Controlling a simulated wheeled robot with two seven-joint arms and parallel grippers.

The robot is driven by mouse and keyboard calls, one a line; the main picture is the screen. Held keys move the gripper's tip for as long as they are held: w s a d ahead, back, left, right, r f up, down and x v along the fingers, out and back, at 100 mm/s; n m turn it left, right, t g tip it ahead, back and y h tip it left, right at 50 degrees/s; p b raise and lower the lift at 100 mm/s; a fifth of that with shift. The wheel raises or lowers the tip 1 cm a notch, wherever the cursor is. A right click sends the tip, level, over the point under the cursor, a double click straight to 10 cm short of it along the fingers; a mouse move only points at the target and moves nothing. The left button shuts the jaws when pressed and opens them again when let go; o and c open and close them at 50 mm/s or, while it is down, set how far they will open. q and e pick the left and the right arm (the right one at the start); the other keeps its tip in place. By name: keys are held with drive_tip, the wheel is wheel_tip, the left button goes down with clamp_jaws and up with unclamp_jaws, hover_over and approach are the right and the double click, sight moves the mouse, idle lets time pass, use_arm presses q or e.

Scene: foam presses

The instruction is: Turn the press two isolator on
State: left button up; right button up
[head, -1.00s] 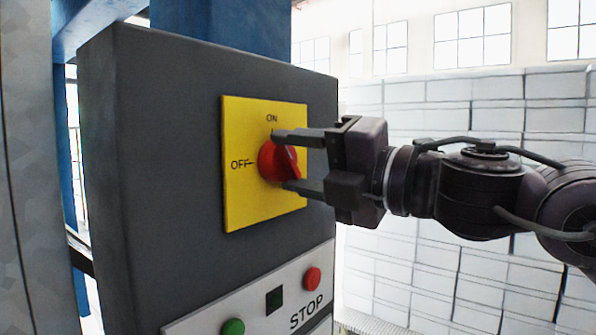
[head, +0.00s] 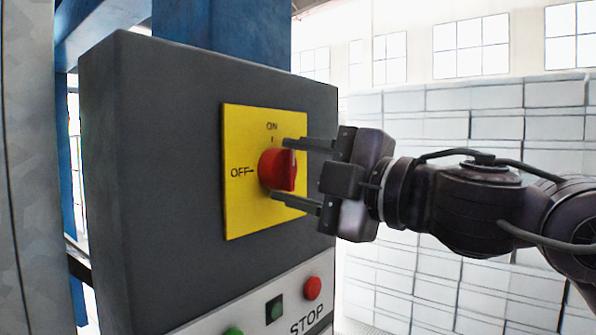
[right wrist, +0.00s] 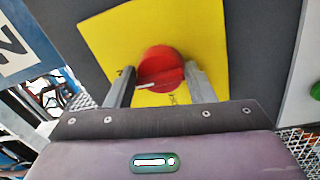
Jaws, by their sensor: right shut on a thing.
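The isolator is a red rotary knob (head: 277,170) on a yellow plate (head: 240,210) on a dark grey box. The plate reads ON above the knob and OFF to its left. The knob's raised grip stands upright, in line with ON. In the right wrist view the red knob (right wrist: 160,66) has a white mark toward the left side, where the ON label lies. My right gripper (head: 284,170) is shut on the knob, one finger above and one below in the head view. The right wrist view shows the fingers (right wrist: 160,84) either side of it. My left gripper is out of view.
Below the plate, a light panel carries a red button (head: 313,288) by the word STOP, a dark square (head: 274,309) and a green button (head: 233,331). A blue column (head: 222,35) stands behind the grey box (head: 160,150). A pale block wall fills the right background.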

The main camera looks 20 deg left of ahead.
drive_tip(key=shift+a+f, duration=0.1)
drive_tip(key=shift+f, duration=0.2)
drive_tip(key=o, duration=0.9)
drive_tip(key=shift+r, duration=0.1)
drive_tip(key=b+v, duration=0.3)
drive_tip(key=v, duration=0.4)
drive_tip(key=shift+s+d, duration=0.1)
drive_tip(key=shift+d, duration=0.25)
